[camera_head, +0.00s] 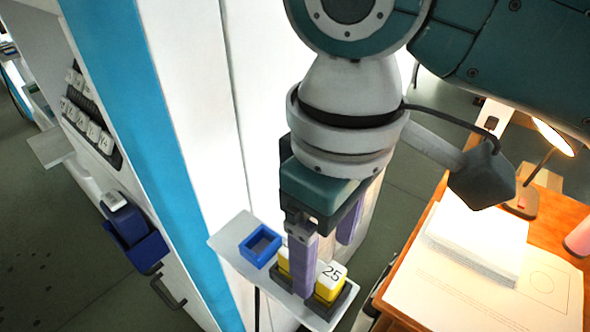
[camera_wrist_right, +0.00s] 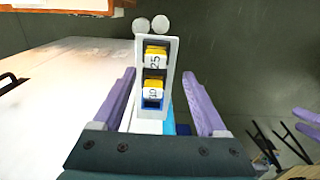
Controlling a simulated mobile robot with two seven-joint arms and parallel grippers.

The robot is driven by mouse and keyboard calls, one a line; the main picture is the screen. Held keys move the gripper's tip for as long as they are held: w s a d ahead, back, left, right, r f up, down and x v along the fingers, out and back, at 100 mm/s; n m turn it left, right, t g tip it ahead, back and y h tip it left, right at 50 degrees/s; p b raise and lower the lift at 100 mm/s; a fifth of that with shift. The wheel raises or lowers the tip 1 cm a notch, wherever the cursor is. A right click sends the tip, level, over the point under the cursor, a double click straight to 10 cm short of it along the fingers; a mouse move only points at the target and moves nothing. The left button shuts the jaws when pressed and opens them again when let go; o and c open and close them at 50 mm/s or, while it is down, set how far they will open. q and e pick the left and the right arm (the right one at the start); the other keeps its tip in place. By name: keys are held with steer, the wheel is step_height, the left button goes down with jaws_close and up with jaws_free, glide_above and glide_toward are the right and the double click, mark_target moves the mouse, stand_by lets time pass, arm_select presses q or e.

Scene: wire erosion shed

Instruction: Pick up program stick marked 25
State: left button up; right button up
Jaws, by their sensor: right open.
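The program stick marked 25 (camera_head: 330,281) is a yellow block with a white numbered top, upright in a dark holder (camera_head: 345,298) on a small grey shelf. It also shows in the right wrist view (camera_wrist_right: 155,60). A second yellow stick, marked 10 (camera_wrist_right: 153,92), sits in the same holder and is mostly hidden behind a finger in the head view. My right gripper (camera_head: 325,267) points down over the holder, its purple fingers apart. In the right wrist view my right gripper (camera_wrist_right: 159,75) is open and empty, with both sticks showing between the fingers.
A blue open tray (camera_head: 261,245) sits on the shelf (camera_head: 226,243) beside the holder. The white and blue machine panel (camera_head: 185,120) rises close on the left. A wooden desk (camera_head: 425,235) with papers and a lit lamp (camera_head: 553,136) stands on the right.

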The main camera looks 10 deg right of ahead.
mark_target(333, 273)
steer(key=f, duration=0.3)
steer(key=d+f, duration=0.1)
steer(key=f, duration=0.1)
steer(key=shift+f, duration=0.3)
jaws_close()
